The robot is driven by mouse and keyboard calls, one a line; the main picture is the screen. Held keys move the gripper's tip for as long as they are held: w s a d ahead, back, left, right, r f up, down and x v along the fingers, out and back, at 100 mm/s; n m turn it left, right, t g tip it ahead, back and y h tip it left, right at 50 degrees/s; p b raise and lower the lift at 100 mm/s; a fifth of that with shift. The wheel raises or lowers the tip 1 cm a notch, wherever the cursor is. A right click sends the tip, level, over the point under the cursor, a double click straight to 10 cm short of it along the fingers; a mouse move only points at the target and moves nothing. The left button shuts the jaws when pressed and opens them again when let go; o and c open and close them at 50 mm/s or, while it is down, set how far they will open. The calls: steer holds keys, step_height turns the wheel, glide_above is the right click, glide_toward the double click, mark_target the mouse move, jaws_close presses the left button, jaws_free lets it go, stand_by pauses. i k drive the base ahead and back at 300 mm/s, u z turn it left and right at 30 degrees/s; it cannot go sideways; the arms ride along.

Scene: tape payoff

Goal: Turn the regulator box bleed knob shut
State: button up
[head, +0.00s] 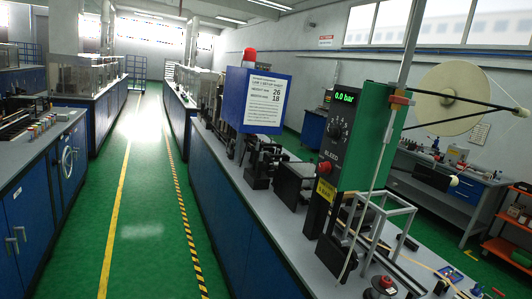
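The regulator box (365,136) is a tall green box with a dark front, standing on the bench at right of centre. Its display (345,97) reads 0.0 bar in green. Below that is a black round knob (335,131) with marks around it. The word BLEED is printed under this knob, and a small red knob (325,167) sits just below the word. Which of the two the label belongs to, and how far either is turned, I cannot tell. My gripper is not in view.
A long grey-topped bench (238,172) with blue sides carries the box. A blue-framed sign (264,102) and black fixtures (292,184) stand left of the box. A white frame (385,222) and a tape reel (452,92) are at right. The green aisle (142,200) is clear.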

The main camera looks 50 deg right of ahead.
mark_target(326, 167)
steer(key=z, duration=0.25)
steer(key=i, duration=1.3)
steer(key=z, duration=0.55)
